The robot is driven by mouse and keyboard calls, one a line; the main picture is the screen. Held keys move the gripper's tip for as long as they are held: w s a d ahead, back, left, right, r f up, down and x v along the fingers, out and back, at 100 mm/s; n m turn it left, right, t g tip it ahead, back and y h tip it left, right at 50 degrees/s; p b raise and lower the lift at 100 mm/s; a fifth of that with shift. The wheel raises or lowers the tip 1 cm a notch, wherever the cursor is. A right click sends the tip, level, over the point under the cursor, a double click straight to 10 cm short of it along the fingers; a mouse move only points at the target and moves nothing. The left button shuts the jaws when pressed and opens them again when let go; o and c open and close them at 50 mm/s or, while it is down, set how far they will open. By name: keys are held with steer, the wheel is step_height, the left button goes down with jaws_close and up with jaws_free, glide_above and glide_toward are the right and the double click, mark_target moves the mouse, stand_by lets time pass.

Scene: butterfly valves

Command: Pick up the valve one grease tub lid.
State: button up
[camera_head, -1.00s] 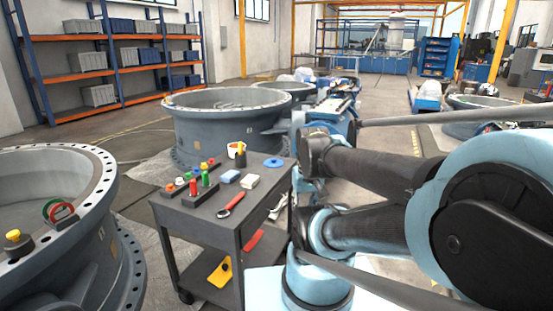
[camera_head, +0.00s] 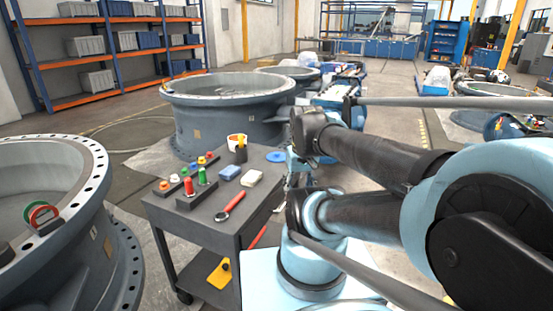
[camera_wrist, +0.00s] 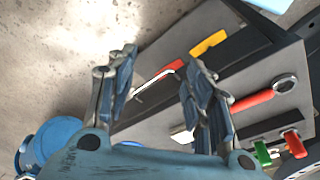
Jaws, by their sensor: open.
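A flat blue disc (camera_head: 276,157), which looks like the grease tub lid, lies on the far right corner of the dark cart top (camera_head: 205,219). I cannot make out the disc in the wrist view. In the head view my arm reaches close to the cart's right side, and the fingers are not clearly visible there.
The cart carries a red wrench (camera_head: 230,206), a blue block (camera_head: 229,173), a pale block (camera_head: 252,178) and red and green knobbed pieces. A yellow item (camera_head: 220,274) lies on its lower shelf. Large flanged valve bodies stand left (camera_head: 60,190) and behind (camera_head: 228,112).

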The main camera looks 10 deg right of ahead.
steer(key=w+r, duration=0.7)
steer(key=w, duration=0.2)
steer(key=r+n, duration=0.2)
glide_above(277, 153)
steer(key=s, duration=0.2)
steer(key=shift+g, duration=0.3)
steer(key=f, duration=0.5)
steer(key=w+f, duration=0.1)
steer(key=f, duration=0.5)
steer(key=w+f, duration=0.1)
steer(key=f, duration=0.4)
steer(key=shift+w+f, duration=0.15)
steer(key=shift+f, duration=0.1)
steer(key=c, duration=0.9)
